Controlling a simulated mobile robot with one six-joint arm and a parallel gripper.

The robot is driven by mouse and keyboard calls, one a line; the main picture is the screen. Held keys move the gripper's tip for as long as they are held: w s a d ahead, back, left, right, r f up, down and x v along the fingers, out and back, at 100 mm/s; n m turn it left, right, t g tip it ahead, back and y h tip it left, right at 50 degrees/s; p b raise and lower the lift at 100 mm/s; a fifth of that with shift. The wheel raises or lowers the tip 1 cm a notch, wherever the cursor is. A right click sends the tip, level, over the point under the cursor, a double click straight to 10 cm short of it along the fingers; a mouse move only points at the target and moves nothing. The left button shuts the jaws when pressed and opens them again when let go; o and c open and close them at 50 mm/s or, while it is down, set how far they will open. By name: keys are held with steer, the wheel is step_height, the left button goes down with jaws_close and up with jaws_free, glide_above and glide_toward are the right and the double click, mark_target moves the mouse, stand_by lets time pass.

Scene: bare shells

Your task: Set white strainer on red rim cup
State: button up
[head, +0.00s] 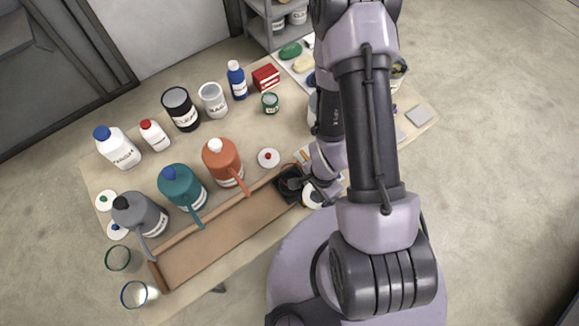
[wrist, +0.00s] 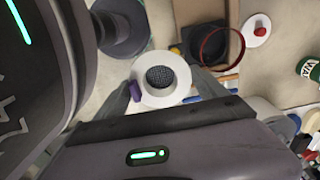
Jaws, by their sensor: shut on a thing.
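The white strainer (wrist: 143,97) is a round white ring with a dark mesh centre. It also shows in part in the head view (head: 311,203). My gripper (wrist: 163,88) is shut on it, with a finger at either side of the ring. In the head view my gripper (head: 318,188) is partly hidden by my arm. The red rim cup (wrist: 203,50) shows as a red ring just to the right of the strainer in the wrist view, apart from it in the picture. In the head view I cannot make out the cup clearly.
A white lid with a red knob (head: 268,158) lies nearby. A long brown tray (head: 215,252) runs along the table's front, with orange, teal (head: 182,187) and grey jugs behind it. Blue- and green-rimmed cups (head: 118,258) stand front left.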

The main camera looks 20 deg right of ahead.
steer(key=shift+w+a+f+b, duration=0.35)
steer(key=shift+w+f+b, duration=0.45)
steer(key=shift+b, duration=3.2)
steer(key=w+a+f, duration=0.1)
steer(key=w+f, duration=0.1)
steer(key=w, duration=0.3)
steer(key=w+a+f+b, duration=0.1)
steer(key=w+a+f, duration=0.1)
steer(key=w, duration=0.2)
steer(key=shift+w+a+b, duration=0.25)
steer(key=shift+w+b, duration=0.05)
steer(key=shift+w, duration=0.05)
steer(key=o, duration=1.2)
steer(key=shift+o, duration=0.2)
step_height(320, 180, up, 24)
steer(key=s+n+t+p, duration=0.1)
steer(key=n+t+p, duration=0.1)
steer(key=n+p, duration=0.15)
steer(key=s+a+r+n+t+y, duration=0.1)
steer(key=s+a+r+n+t, duration=0.1)
steer(key=s+r, duration=0.4)
steer(key=s+a+r+n+t+y, duration=0.1)
steer(key=s+a+r+n, duration=0.1)
steer(key=s+r+n, duration=0.2)
step_height(320, 180, up, 4)
steer(key=shift+s+f+t, duration=0.1)
steer(key=shift+s+t, duration=0.3)
steer(key=shift+s, duration=0.5)
steer(key=shift+n, duration=0.25)
